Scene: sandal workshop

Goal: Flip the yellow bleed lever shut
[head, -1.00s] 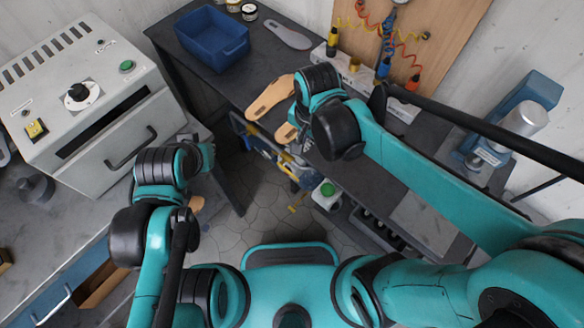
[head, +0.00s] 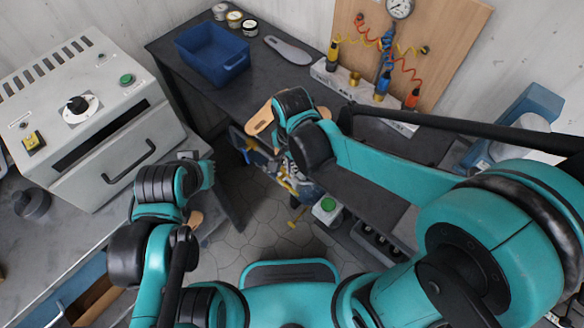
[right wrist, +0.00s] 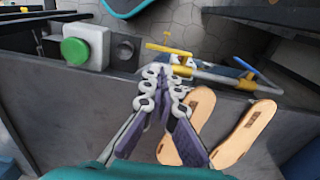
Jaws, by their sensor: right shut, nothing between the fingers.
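The yellow bleed lever (right wrist: 168,49) shows in the right wrist view as a thin yellow bar standing out beyond the bench edge, beside a pale pipe with yellow fittings (right wrist: 246,82). In the head view a small yellow bar (head: 292,223) shows below the bench front. My right gripper (right wrist: 168,70) is shut and empty. Its tips are close to the lever in the picture; I cannot tell whether they touch. In the head view the right wrist partly hides the pipework. My left arm is over the left side, and its gripper fingers cannot be made out.
A green button box (right wrist: 84,48) sits left of the lever in the wrist view. Tan insoles (right wrist: 247,133) lie on the bench beside my right fingers. A blue bin (head: 212,52) stands at the back, and a white press (head: 92,120) is at left. Floor shows between the benches.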

